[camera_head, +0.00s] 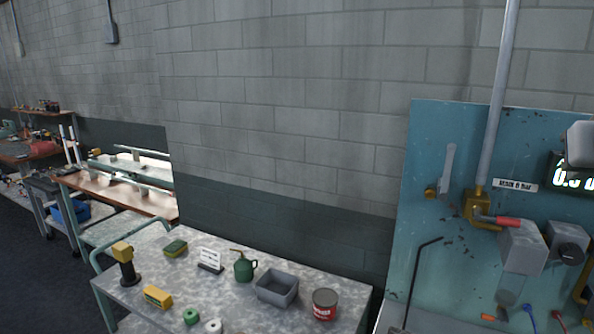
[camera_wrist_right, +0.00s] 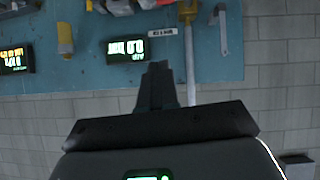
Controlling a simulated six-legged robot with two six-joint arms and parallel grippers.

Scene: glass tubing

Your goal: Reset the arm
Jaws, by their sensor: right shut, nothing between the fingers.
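My right gripper (camera_wrist_right: 160,85) shows in the right wrist view as a dark shape pointing up, its fingers shut with nothing between them. Beyond it is a blue panel (camera_wrist_right: 215,60), seen upside down, with no visible contact. In the head view I cannot make out the right gripper's fingers. The same blue panel (camera_head: 425,150) stands at the right there. My left gripper is in neither view.
A speckled table (camera_head: 330,290) holds a grey bin (camera_head: 277,288), a red can (camera_head: 324,304), a green oil can (camera_head: 244,267) and other small items. The panel bears a pipe (camera_head: 500,90), valve (camera_head: 482,208) and digital display (camera_head: 573,178). A grey block wall stands behind.

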